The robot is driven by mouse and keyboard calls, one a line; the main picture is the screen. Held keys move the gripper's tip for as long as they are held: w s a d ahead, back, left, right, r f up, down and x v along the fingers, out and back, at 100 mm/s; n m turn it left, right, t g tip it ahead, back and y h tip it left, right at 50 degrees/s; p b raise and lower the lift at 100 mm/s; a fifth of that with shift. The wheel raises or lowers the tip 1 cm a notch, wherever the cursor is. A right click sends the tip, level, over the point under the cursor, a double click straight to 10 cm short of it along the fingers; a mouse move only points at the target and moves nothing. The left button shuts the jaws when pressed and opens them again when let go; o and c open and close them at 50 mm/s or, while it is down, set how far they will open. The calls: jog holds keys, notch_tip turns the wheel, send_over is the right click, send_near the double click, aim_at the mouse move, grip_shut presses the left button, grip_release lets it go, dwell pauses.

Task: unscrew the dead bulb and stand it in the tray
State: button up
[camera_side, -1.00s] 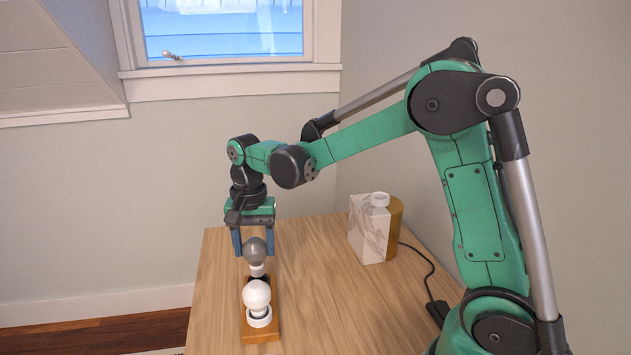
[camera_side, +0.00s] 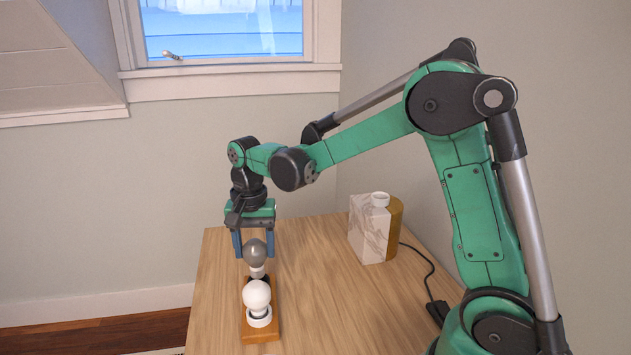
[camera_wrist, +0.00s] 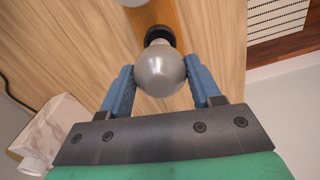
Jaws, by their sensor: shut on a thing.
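The dead bulb (camera_side: 255,252) is the grey one, standing upright over the far end of the wooden holder (camera_side: 263,336). My gripper (camera_side: 255,250) points down and is shut on the grey bulb, with one blue finger on each side of its globe. In the wrist view the grey bulb (camera_wrist: 160,73) sits between the fingertips of my gripper (camera_wrist: 160,80). Its neck points at the black socket (camera_wrist: 160,34); I cannot tell whether it is still seated there. No tray can be made out.
A white bulb (camera_side: 256,295) stands in the near socket of the holder, close in front of the grey one. A marble-patterned bottle (camera_side: 370,232) with a gold-brown object (camera_side: 395,220) behind it stands right on the table (camera_side: 330,300). A black cable (camera_side: 425,265) runs there. The table between is clear.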

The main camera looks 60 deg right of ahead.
aim_at(254, 241)
jog(key=shift+f, duration=1.35)
jog(key=o, duration=1.4)
jog(key=shift+r, duration=2.8)
